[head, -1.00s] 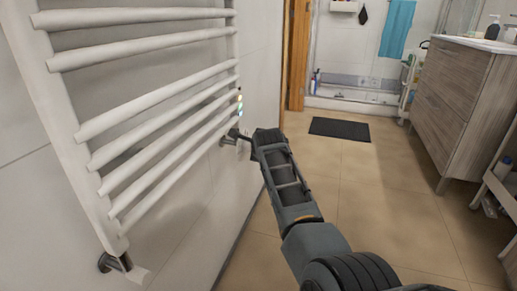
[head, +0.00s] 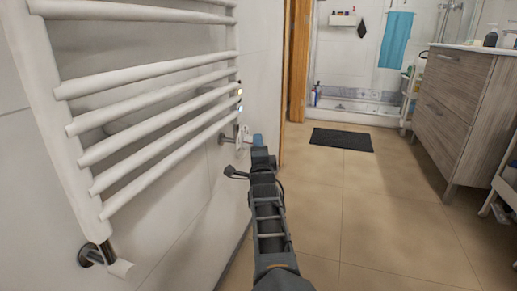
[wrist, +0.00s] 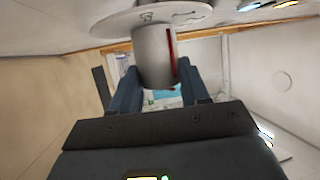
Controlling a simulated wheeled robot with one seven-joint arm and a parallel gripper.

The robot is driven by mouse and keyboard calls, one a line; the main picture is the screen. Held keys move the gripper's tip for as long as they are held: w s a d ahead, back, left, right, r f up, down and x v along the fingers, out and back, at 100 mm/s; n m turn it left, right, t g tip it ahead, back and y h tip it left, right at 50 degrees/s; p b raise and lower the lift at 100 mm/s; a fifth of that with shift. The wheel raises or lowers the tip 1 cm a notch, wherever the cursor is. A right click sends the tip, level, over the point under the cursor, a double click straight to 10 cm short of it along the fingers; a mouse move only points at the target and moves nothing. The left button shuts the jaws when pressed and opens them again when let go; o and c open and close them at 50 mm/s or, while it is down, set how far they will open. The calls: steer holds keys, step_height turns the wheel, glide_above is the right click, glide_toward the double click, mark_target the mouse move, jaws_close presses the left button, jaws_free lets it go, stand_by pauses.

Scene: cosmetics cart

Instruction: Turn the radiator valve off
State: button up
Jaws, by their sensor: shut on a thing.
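The radiator valve has a pale cylindrical knob with a red mark (wrist: 152,58) in the wrist view, in front of a round white disc (wrist: 115,22). The fingers of my gripper (wrist: 160,78) are on both sides of the knob and shut on it. In the head view the valve (head: 242,138) is small, by the lower right side of the white towel radiator (head: 150,113). My gripper (head: 258,145) reaches it from the right and below. The valve's setting cannot be read.
A second pipe fitting (head: 105,255) is at the radiator's lower left corner. A dark mat (head: 341,139) lies on the tiled floor (head: 375,210), near the shower. A wooden cabinet (head: 455,115) stands at right. The floor between is clear.

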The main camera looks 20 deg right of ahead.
steer(key=shift+w+a+f+n+t, duration=0.1)
steer(key=shift+n+t, duration=0.2)
steer(key=shift+t, duration=0.25)
steer(key=shift+f+n+t, duration=0.1)
steer(key=shift+n+t, duration=0.2)
steer(key=shift+t, duration=0.25)
steer(key=shift+n+t+y, duration=0.3)
steer(key=shift+n+t, duration=0.1)
steer(key=shift+t, duration=0.1)
steer(key=o, duration=1.1)
steer(key=shift+c, duration=0.2)
steer(key=p+v, duration=0.4)
steer(key=v, duration=0.3)
steer(key=shift+s+f, duration=0.25)
steer(key=shift+s, duration=0.1)
